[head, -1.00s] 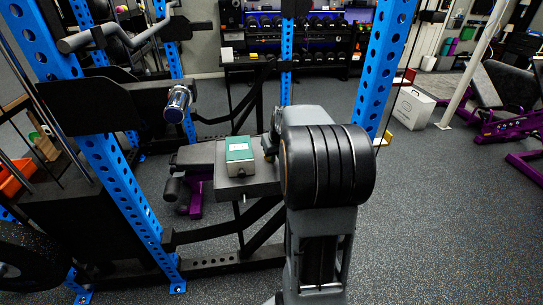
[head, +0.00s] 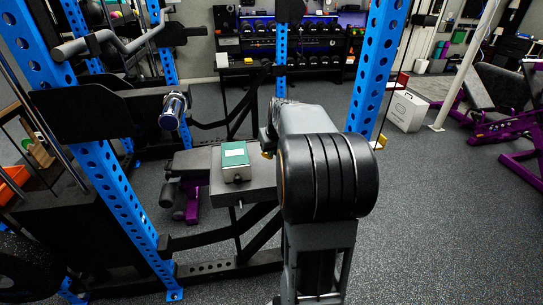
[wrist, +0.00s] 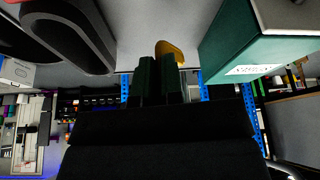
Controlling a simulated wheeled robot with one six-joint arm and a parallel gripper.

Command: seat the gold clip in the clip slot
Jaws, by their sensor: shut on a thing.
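The gold clip (wrist: 170,50) is between the tips of my gripper (wrist: 158,75) in the wrist view. The dark green fingers are shut on it, and its curved gold end sticks out past them. In the head view a small bit of gold (head: 267,154) shows at the left of my arm, which hides most of the gripper. A box with a green top and white label (head: 235,160) sits on a grey flat surface (head: 258,188), left of my gripper. The box also shows close beside the fingers in the wrist view (wrist: 250,40). I cannot make out the clip slot.
Blue rack uprights (head: 377,75) stand on both sides of the grey surface. A bar end (head: 174,110) juts out at the left. A white case (head: 407,111) and purple bench frames (head: 505,130) are at the right. Open floor (head: 440,230) lies at the right front.

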